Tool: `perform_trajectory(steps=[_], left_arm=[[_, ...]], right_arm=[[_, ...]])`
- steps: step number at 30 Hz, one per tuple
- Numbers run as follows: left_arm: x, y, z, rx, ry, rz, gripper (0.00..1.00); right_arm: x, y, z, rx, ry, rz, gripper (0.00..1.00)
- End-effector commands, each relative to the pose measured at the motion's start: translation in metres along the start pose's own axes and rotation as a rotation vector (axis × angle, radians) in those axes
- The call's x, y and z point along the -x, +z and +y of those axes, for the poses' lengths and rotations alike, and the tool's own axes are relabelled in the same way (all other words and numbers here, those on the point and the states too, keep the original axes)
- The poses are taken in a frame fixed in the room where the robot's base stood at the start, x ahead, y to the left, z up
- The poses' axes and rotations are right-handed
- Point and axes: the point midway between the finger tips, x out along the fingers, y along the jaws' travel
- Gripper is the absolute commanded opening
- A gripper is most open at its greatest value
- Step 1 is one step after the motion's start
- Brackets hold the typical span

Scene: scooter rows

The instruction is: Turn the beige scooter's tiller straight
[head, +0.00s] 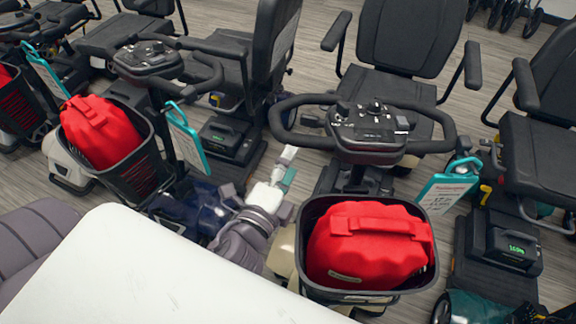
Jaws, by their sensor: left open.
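The scooter with a beige front (282,247) stands in the middle, nose toward me. Its tiller (370,128) carries a black loop handlebar and a console. The handlebar's right end sits slightly lower in the picture than its left; I cannot tell the exact turn. A black basket (313,212) with a red bag (368,245) hangs in front of the tiller. My left gripper (288,166) is open and empty, low in the gap left of the tiller column, below the handlebar's left side and apart from it. My right gripper is not in view.
A dark blue scooter (195,207) with its own basket and red bag (100,132) stands close on the left. A dark green scooter (490,290) stands on the right. Teal-edged tags (185,138) hang from the tillers. Gaps between scooters are narrow; wooden floor (310,60) shows behind.

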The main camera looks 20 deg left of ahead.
Motion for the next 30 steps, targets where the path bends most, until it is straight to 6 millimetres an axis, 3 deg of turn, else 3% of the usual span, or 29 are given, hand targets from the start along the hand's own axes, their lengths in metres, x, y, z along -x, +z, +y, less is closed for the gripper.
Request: perform_trajectory(steps=[14, 19, 24, 27, 30], left_arm=[[0.0, 0.0, 0.0, -0.001, 0.0, 0.001, 0.57], [0.001, 0.003, 0.01, -0.019, 0.007, 0.037, 0.28], [0.013, 0.022, 0.046, -0.064, 0.02, 0.205, 0.0], [0.028, 0.042, 0.061, -0.074, 0.009, 0.323, 0.0], [0.044, 0.065, 0.064, -0.071, -0.021, 0.423, 0.0]], right_arm=[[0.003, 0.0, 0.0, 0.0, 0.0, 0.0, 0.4], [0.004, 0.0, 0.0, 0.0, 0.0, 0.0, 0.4], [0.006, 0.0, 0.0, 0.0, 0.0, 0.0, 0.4], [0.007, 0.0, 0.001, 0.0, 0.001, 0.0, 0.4], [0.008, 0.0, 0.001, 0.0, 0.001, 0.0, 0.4]])
